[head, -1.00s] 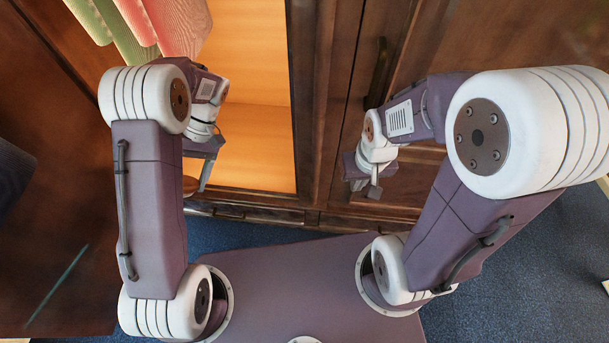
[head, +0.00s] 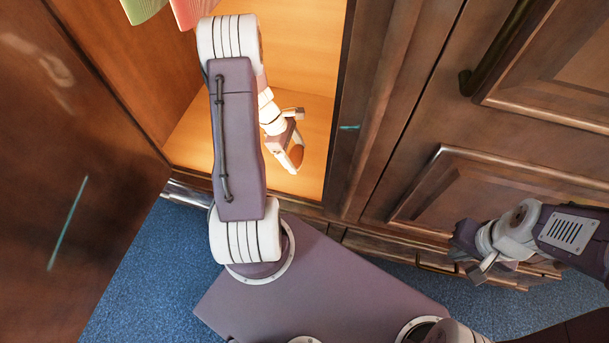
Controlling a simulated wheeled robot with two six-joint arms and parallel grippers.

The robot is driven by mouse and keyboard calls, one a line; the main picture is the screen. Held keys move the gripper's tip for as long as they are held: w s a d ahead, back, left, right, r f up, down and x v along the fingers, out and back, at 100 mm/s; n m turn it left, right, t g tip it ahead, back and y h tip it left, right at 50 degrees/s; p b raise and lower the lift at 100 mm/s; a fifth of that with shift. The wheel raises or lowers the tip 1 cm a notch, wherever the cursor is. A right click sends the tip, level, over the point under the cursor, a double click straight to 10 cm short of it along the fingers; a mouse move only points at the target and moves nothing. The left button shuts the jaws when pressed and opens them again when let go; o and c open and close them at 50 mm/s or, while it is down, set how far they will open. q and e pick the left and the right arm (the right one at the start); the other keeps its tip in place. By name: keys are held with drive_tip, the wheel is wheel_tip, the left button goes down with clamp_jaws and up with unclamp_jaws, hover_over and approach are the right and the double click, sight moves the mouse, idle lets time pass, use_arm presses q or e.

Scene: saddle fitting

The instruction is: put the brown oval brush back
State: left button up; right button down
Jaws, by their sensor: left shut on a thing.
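The brown oval brush (head: 297,155) is in the jaws of my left gripper (head: 289,160), just inside the open cabinet, over its light wooden floor (head: 215,145). Only part of the brush shows between the fingers, and I cannot tell whether it touches the floor. My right gripper (head: 476,267) is at the lower right, in front of the closed cabinet front. I see no object in it, and its finger gap is too small to read.
An open dark door (head: 75,140) stands at the left of the cabinet. A closed panelled door (head: 530,200) is at the right. Green cloth (head: 142,8) and pink cloth (head: 192,12) hang at the top. Blue carpet (head: 140,285) lies below.

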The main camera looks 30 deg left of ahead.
use_arm(q)
wheel_tip(320, 180, down, 10)
drive_tip(key=b, duration=0.6)
drive_tip(key=shift+r, duration=0.2)
drive_tip(key=shift+c, duration=0.7)
drive_tip(key=shift+f, duration=0.1)
drive_tip(key=o, duration=1.3)
drive_tip(key=p+v, duration=0.7)
drive_tip(key=v, duration=0.5)
drive_tip(key=shift+s, duration=0.1)
